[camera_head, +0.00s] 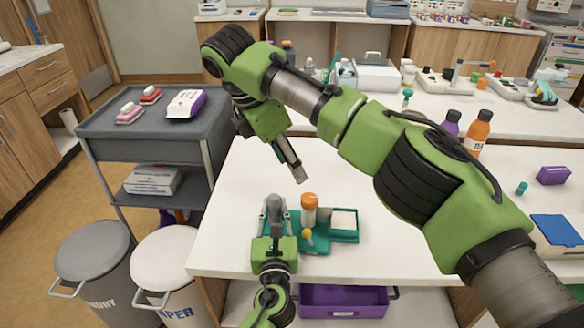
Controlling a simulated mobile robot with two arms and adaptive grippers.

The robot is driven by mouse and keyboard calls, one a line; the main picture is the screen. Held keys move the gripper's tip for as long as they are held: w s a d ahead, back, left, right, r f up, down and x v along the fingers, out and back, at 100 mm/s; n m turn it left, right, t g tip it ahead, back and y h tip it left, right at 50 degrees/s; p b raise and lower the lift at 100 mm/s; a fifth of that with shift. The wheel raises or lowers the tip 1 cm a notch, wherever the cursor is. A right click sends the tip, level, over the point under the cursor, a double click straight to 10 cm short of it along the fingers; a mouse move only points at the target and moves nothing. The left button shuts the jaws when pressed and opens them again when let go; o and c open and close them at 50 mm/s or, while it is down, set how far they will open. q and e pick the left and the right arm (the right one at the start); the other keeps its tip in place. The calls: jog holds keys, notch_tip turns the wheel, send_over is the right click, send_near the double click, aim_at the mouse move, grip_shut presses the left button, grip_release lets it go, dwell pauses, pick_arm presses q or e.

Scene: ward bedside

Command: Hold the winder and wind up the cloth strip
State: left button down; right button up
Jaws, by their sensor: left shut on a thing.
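A teal device (318,247), which looks like the winder, sits near the front edge of the white table. It has a brown-orange upright part and a small yellow knob. A shallow teal tray (357,234) with a pale inside adjoins it on the right; I cannot make out the cloth strip for certain. My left gripper (277,207) comes up from below and is shut at the device's left side, hiding that part. My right gripper (299,174) hangs above the table, behind the device and apart from it. Its fingers overlap in this view, so their opening is unclear.
The white table (240,235) is clear to the left. A grey cart (110,122) with small packs stands at left, two lidded bins (93,250) below. Orange (479,130) and purple bottles stand beyond my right arm. A purple bin (342,300) is under the table.

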jog(key=shift+f, duration=0.1)
jog(key=m+y, duration=0.8)
jog(key=m, duration=0.6)
send_near(310, 198)
jog(key=x, duration=0.9)
jog(key=c, duration=1.1)
